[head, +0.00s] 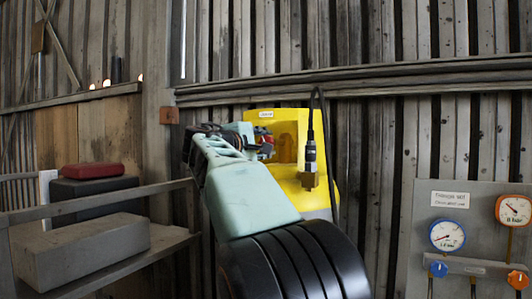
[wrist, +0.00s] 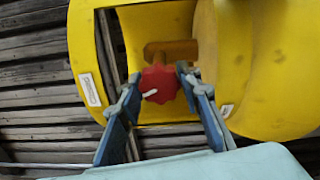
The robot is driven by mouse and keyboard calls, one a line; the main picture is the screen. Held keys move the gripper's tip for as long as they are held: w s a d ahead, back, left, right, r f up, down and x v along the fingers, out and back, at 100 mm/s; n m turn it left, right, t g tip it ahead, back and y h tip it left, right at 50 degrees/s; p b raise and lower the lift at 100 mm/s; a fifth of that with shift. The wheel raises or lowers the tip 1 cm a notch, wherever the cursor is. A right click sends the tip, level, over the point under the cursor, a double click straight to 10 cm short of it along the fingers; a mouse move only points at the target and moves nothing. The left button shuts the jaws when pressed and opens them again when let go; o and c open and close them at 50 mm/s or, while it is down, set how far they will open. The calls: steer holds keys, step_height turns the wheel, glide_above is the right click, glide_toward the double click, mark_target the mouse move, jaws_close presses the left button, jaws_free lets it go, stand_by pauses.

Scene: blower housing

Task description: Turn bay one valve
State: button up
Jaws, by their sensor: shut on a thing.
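The valve has a red lobed knob (wrist: 160,84) with a white pointer mark, set in a recess of the yellow blower housing (wrist: 262,70). A brown-orange pipe piece (wrist: 172,50) shows behind the knob. My gripper (wrist: 158,80) has its blue-grey fingers on either side of the knob and is shut on it. In the head view my gripper (head: 262,146) reaches into the left part of the yellow housing (head: 320,196), and only a little red shows between the fingers. The white mark points toward the lower left in the wrist view.
A brass fitting on a black cable (head: 310,160) hangs in front of the housing. A grey panel (head: 470,215) with two gauges and small knobs stands at right. A shelf at left holds a grey block (head: 85,250), a dark case (head: 95,188) and a red box (head: 93,170).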

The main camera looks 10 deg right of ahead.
steer(key=shift+m+b, duration=1)
steer(key=shift+m, duration=1)
steer(key=o, duration=1.2)
steer(key=shift+c, duration=0.2)
steer(key=v, duration=1.2)
